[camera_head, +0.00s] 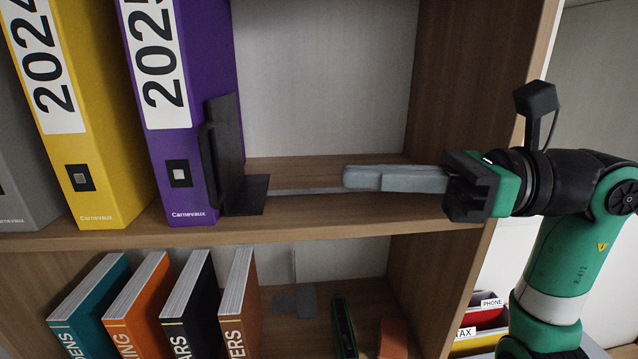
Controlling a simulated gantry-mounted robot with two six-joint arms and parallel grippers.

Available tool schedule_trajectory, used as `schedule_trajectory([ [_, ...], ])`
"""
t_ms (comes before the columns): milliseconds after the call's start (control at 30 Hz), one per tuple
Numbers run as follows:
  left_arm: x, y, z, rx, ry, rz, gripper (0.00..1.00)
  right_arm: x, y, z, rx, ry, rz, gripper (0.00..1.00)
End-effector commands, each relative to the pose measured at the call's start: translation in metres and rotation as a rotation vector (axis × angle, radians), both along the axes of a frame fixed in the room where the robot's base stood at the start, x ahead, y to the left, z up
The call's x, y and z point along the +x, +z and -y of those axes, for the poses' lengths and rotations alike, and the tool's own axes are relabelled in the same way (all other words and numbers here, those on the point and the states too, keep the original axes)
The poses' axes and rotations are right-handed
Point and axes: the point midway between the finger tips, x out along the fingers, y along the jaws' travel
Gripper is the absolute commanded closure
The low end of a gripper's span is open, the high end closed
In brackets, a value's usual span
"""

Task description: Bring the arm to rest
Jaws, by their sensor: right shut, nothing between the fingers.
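My right gripper (362,178) reaches in from the right, with its long grey fingers shut and empty. Its fingers point left over the upper shelf (330,223), near the shelf's front edge. The green and black right arm (570,250) stands at the right, partly in front of the bookcase's side panel. A gap separates the fingertips from the black bookend (226,150) to their left. My left gripper is not in view.
Purple (200,70) and yellow (95,110) binders stand left of the bookend. Several books (160,305) lean on the lower shelf, with a green object (343,328) farther right. Files in a holder (483,325) sit beside the bookcase. The upper shelf between bookend and gripper is clear.

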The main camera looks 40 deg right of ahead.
Motion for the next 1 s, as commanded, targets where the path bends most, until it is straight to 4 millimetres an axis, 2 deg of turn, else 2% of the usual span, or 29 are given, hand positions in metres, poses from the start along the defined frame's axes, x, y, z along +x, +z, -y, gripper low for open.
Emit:
schedule_trajectory([
  [100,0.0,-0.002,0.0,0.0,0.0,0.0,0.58,-0.005,0.0,0.005,-0.001,0.0,-0.001,1.0],
  [467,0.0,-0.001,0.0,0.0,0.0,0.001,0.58,-0.005,0.001,0.005,0.0,0.002,0.0,1.0],
  [567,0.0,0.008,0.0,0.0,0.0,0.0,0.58,-0.002,0.006,-0.012,0.005,0.043,-0.007,1.0],
  [667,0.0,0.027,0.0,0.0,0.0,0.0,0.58,0.002,0.004,-0.061,0.027,0.166,-0.042,1.0],
  [700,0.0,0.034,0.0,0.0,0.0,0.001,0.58,-0.007,0.003,-0.087,0.032,0.248,-0.045,1.0],
  [767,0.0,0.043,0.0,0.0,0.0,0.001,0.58,-0.034,0.014,-0.127,0.089,0.408,-0.011,1.0],
  [800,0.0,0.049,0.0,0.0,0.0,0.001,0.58,-0.058,0.03,-0.148,0.162,0.524,0.025,1.0],
  [833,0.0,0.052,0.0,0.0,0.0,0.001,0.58,-0.078,0.044,-0.161,0.23,0.613,0.051,1.0],
  [900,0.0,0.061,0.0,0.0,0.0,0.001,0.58,-0.127,0.081,-0.174,0.425,0.818,0.101,1.0],
  [933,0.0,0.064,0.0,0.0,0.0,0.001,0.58,-0.147,0.097,-0.172,0.525,0.909,0.111,1.0],
  [967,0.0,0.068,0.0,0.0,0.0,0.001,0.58,-0.167,0.114,-0.166,0.635,1.0,0.112,1.0],
  [1000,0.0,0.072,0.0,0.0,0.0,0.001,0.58,-0.188,0.136,-0.152,0.792,1.114,0.098,1.0],
])
